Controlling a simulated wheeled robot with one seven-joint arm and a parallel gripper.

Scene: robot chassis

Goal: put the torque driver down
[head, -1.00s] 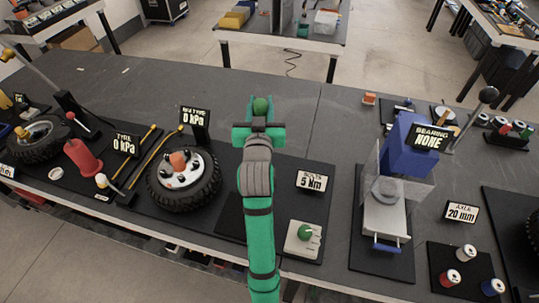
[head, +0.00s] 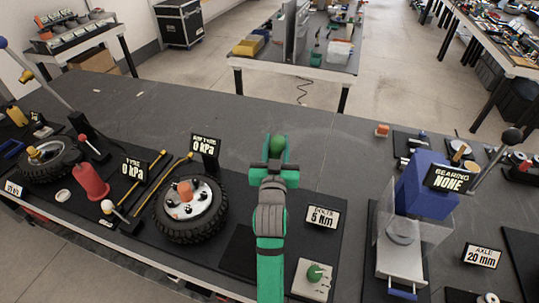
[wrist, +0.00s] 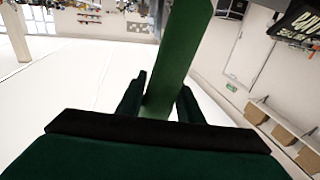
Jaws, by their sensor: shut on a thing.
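The torque driver (wrist: 178,55) is a long green piece standing between my gripper's two dark fingers in the wrist view. In the head view its rounded green end (head: 278,145) shows beyond my gripper (head: 275,165). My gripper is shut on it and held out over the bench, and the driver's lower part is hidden. A dark empty mat (head: 238,252) lies left of my forearm. A pale box with a green knob (head: 314,273) stands to the right, below a sign (head: 322,217) reading 5 Nm.
The dark bench (head: 325,155) is clear beyond my gripper. A press with a blue head (head: 428,190) stands to the right.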

